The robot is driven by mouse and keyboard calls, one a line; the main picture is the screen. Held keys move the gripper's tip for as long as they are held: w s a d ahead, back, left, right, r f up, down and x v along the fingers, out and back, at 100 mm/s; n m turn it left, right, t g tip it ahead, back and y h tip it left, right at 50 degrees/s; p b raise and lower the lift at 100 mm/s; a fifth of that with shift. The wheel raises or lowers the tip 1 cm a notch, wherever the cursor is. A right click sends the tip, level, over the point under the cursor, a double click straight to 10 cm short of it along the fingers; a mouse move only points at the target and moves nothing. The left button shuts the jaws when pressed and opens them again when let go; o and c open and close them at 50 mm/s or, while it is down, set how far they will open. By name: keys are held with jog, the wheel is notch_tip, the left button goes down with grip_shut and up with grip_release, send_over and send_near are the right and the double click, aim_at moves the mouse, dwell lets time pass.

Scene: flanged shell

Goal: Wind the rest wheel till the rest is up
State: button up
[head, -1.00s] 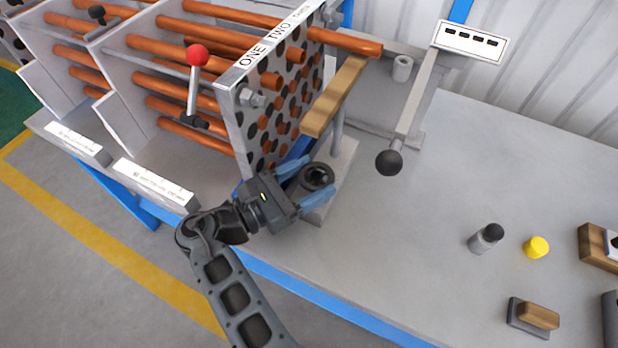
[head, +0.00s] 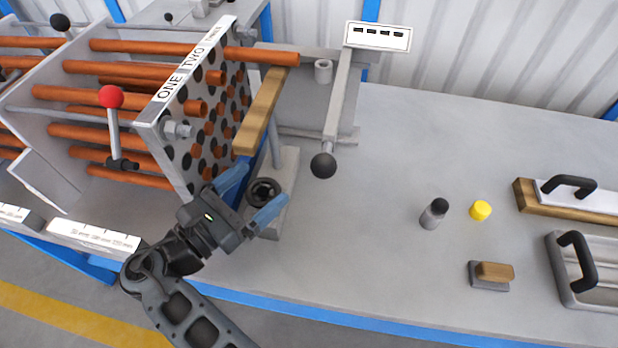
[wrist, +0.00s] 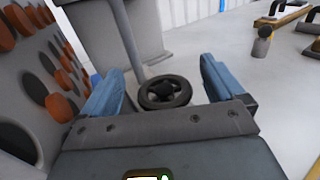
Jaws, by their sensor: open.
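The rest wheel is a small black handwheel (head: 263,191) low on a grey block at the foot of a post. It also shows in the wrist view (wrist: 165,92), between and just beyond my fingers. The rest is a wooden bar (head: 262,110) on top of the grey post (head: 275,148). An orange tube (head: 262,56) passes by the bar's far end; I cannot tell whether they touch. My gripper (head: 250,197) is open, with blue fingers on either side of the wheel. In the wrist view the fingers (wrist: 160,90) look apart from the wheel.
The perforated plate (head: 172,110) with orange tubes stands close on the left. A lever with a black ball (head: 323,166) reaches out to the right of the rest. A grey bottle (head: 433,214), yellow cap (head: 480,210) and wooden block (head: 493,271) stand right. Bench between is clear.

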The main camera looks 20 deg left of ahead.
notch_tip(320, 180, up, 2)
jog(key=shift+d+r, duration=0.1)
jog(key=d+r+p, duration=0.1)
jog(key=d+r, duration=0.5)
jog(key=d, duration=0.5)
jog(key=shift+w+d+r, duration=0.15)
jog(key=shift+w+d, duration=0.05)
jog(key=shift+d, duration=0.05)
